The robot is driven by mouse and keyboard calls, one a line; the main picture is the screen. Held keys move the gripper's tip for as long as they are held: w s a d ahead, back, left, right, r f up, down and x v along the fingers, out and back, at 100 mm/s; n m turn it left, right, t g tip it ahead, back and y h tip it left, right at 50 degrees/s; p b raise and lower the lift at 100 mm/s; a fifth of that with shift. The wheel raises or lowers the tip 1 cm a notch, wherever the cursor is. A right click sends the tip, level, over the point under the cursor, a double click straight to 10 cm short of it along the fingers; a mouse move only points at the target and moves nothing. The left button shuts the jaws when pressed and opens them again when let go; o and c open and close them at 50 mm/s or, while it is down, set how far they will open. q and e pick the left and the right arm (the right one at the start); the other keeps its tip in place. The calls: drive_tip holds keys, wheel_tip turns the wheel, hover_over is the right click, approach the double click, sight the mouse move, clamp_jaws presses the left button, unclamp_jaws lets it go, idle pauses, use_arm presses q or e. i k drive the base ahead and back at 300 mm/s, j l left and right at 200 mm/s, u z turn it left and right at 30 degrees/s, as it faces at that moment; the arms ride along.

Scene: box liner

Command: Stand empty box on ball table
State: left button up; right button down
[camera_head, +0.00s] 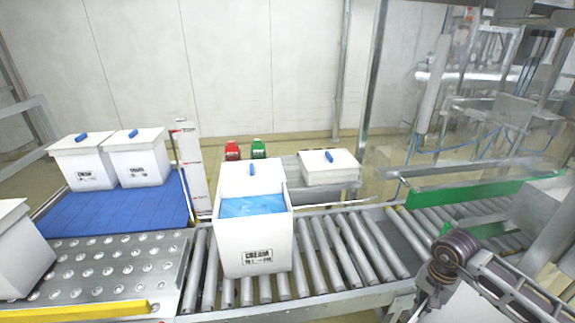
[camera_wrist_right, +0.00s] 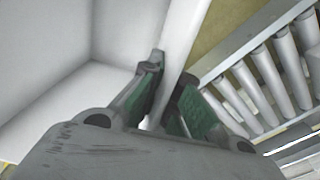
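The ball table (camera_head: 105,268) is a steel plate with several balls at the lower left of the head view. A white box (camera_head: 22,252) stands at its left end, cut by the picture edge; its inside is hidden. My right gripper (camera_head: 421,299) is low at the right, its tips hard to make out. A white box (camera_head: 468,306) shows beside it, cut by the bottom edge. In the right wrist view, the fingers of my right gripper (camera_wrist_right: 170,82) close on the thin wall of an open white box (camera_wrist_right: 110,35). Its visible inside looks bare. My left gripper is out of view.
A white CREAM box (camera_head: 255,245) with a blue liner (camera_head: 252,205) stands on the roller conveyor (camera_head: 340,250). Two lidded boxes sit on the blue table (camera_head: 120,207). A yellow bar (camera_head: 75,312) edges the ball table. Rollers right of the CREAM box are clear.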

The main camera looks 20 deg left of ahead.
sight(121, 275)
drive_tip(key=j+z, duration=0.1)
drive_tip(key=z, duration=0.2)
drive_tip(key=k+j+z, duration=0.1)
drive_tip(key=z, duration=0.15)
drive_tip(key=k+j+z, duration=0.15)
drive_tip(key=z, duration=0.15)
drive_tip(key=k+z, duration=0.15)
drive_tip(key=z, duration=0.2)
drive_tip(key=k+j+z, duration=0.1)
drive_tip(key=k+z, duration=0.3)
drive_tip(key=k, duration=0.75)
drive_tip(key=k+u, duration=0.25)
drive_tip(key=k+j+u, duration=0.25)
drive_tip(key=k+u, duration=0.2)
drive_tip(key=u, duration=1.65)
